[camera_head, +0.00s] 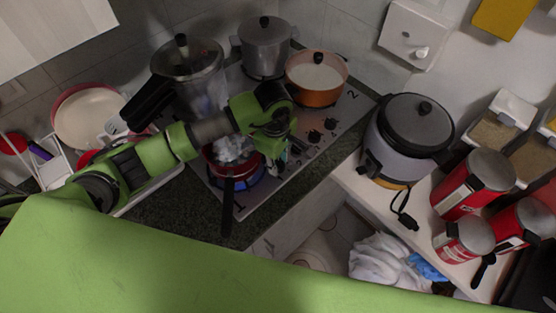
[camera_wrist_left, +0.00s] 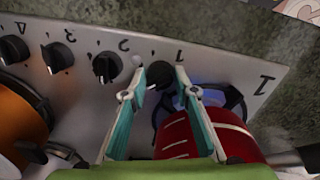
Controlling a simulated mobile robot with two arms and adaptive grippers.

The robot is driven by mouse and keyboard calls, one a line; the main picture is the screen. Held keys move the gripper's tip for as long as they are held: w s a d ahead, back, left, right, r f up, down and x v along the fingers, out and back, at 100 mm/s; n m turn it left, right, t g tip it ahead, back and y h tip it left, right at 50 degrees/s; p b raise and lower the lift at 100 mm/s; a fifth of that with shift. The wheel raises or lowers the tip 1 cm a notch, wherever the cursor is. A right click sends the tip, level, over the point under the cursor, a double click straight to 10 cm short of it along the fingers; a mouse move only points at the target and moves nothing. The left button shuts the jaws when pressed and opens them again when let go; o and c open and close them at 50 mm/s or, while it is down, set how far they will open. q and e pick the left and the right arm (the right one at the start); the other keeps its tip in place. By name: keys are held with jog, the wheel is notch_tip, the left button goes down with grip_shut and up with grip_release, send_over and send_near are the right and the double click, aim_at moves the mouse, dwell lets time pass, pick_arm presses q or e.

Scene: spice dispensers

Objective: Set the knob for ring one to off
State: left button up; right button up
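The knob for ring one (camera_wrist_left: 160,76) is black and sits below the label 1 on the steel stove panel. In the left wrist view my left gripper (camera_wrist_left: 160,82) has one finger on each side of this knob. The fingers are apart, with small gaps seeming to show beside the knob; contact is hard to judge. In the head view my left gripper (camera_head: 279,150) is over the front of the stove and hides the knob. Ring one has a blue flame (camera_head: 247,178) under a red pan (camera_head: 211,154). My right gripper is not in view.
Other black knobs (camera_wrist_left: 106,67) continue along the panel. The red pan's handle (camera_head: 228,208) sticks out over the dark counter. A pressure cooker (camera_head: 200,85), a grey pot (camera_head: 265,50) and an orange pot (camera_head: 315,92) stand on the stove. A rice cooker (camera_head: 405,150) stands to the right.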

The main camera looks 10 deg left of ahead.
pick_arm(q)
jog(key=shift+f, duration=0.1)
jog(key=n+b, duration=0.4)
jog(key=b, duration=0.1)
jog(key=shift+f+n, duration=0.2)
jog(key=shift+n, duration=0.2)
jog(key=n+b, duration=0.2)
jog(key=n, duration=0.1)
jog(key=shift+y+b, duration=0.3)
jog(key=shift+b, duration=0.1)
jog(key=shift+s+r+n+b, duration=0.15)
jog(key=shift+n+b, duration=0.5)
jog(key=shift+n, duration=0.35)
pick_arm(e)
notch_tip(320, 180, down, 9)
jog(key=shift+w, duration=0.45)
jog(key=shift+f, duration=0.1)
pick_arm(q)
jog(key=o, duration=1.1)
jog(key=shift+c, duration=0.2)
jog(key=shift+r, duration=0.1)
